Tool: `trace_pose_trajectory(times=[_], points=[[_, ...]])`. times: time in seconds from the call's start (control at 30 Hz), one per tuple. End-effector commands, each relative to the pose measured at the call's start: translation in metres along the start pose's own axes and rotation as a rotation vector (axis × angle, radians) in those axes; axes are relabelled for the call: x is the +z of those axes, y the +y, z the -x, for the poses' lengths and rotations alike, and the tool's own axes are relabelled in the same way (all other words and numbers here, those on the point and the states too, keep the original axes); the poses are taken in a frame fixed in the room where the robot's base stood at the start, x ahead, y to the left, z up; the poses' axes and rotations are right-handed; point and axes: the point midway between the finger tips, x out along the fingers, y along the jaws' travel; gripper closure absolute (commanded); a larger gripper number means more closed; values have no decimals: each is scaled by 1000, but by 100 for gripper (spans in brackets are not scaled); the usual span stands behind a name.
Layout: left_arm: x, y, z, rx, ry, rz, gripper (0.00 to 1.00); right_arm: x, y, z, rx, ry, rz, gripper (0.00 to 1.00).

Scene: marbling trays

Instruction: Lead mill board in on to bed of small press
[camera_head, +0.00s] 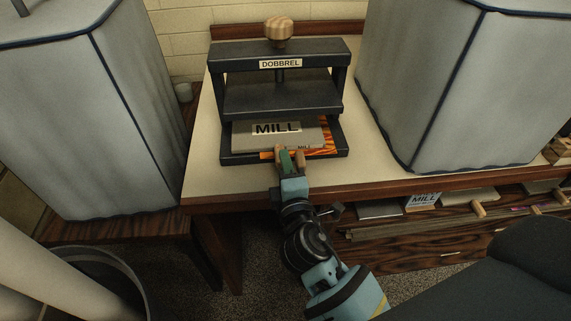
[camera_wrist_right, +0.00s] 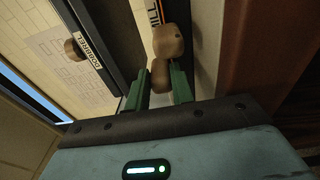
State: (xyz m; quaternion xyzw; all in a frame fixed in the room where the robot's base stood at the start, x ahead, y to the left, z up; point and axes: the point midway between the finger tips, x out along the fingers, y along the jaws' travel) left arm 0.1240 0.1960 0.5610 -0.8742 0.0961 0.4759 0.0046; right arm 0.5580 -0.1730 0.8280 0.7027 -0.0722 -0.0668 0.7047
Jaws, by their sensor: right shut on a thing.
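The small press (camera_head: 281,98), dark and labelled DOBBREL, stands on the table with a wooden knob on top. The mill board (camera_head: 310,134), a grey board marked MILL, lies in the low bed (camera_head: 238,158) under the front of the raised platen. Orange marbled colour shows along its right and near edges. The board's far part is hidden by the platen. My left gripper is out of view.
Tall grey covered blocks stand left (camera_head: 95,110) and right (camera_head: 455,90) of the press, close on the right. A lower shelf (camera_head: 400,235) at right holds boards, one also marked MILL. A bin (camera_head: 95,275) stands on the floor at left. The tabletop before the press is clear.

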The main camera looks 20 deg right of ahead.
Motion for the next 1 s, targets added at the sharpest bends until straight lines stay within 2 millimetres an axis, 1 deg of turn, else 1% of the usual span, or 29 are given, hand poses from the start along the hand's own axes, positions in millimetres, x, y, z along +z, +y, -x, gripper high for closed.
trace_pose_trajectory(times=[0.33, 0.37, 0.5, 0.53, 1.0], points=[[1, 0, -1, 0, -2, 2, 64, 0, 0, 0, 3, 0, 0, 100], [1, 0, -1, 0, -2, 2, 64, 0, 0, 0, 3, 0, 0, 73], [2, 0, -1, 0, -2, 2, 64, 0, -1, 0, 2, 0, 0, 54], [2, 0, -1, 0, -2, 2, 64, 0, -1, 0, 2, 0, 0, 51], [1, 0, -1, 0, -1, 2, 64, 1, -2, 0, -1, 0, 0, 51]])
